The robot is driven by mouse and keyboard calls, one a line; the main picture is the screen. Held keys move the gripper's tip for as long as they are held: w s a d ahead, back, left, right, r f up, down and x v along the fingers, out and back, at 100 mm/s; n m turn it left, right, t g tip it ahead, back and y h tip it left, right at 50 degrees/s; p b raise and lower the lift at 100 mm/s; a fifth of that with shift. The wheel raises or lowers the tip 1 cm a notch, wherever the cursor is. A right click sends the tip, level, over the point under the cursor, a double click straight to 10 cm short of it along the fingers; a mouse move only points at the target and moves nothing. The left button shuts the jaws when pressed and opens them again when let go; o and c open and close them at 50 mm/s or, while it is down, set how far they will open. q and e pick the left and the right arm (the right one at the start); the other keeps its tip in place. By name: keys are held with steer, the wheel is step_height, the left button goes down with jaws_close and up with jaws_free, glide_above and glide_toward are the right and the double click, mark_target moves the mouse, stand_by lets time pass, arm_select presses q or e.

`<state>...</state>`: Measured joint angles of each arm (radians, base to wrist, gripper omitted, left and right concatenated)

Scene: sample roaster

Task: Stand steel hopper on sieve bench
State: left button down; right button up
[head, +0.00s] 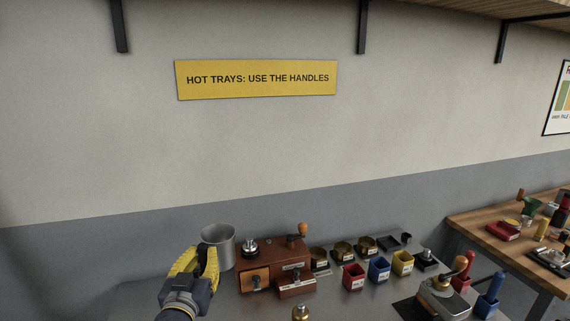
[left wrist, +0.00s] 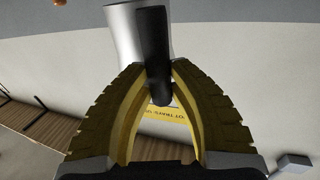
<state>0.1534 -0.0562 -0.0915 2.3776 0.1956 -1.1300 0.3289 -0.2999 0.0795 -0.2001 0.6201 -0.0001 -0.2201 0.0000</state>
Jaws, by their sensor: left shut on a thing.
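The steel hopper (head: 221,241) is a grey metal cup, upright at the left end of the grey bench in the head view. My left gripper (head: 202,256), with yellow fingers, is shut on its handle. In the left wrist view the dark handle (left wrist: 153,45) lies between the fingertips (left wrist: 158,75), with the hopper's pale metal wall (left wrist: 122,22) behind it. I cannot tell whether the hopper's base touches the bench. A wooden table (head: 462,222) stands at the right; no label shows which surface is the sieve bench. My right gripper is not in view.
A brown wooden roaster-like box (head: 257,262) stands just right of the hopper. Further right are red (head: 354,277), blue (head: 379,269) and yellow (head: 402,263) cups, several round tins and a grinder-like machine (head: 441,295). The wooden table holds several small items, including a red box (head: 503,231).

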arm_select(q)
steer(key=s+f, duration=1.2)
steer(key=s, duration=0.2)
steer(key=w+r, duration=0.3)
steer(key=r, duration=0.1)
steer(key=w+r, duration=0.3)
steer(key=r, duration=0.2)
steer(key=w+r, duration=0.3)
steer(key=r, duration=0.1)
steer(key=shift+w+d+r, duration=0.25)
steer(key=shift+w+r, duration=0.15)
steer(key=w+d+r+h, duration=0.1)
steer(key=w+d+r, duration=0.2)
steer(key=w+r, duration=1)
steer(key=w+d+f+m, duration=0.1)
steer(key=w+f, duration=0.3)
steer(key=w, duration=0.2)
steer(key=shift+w+d+f+h, duration=0.25)
steer(key=shift+d+f+h, duration=0.05)
steer(key=shift+d, duration=0.05)
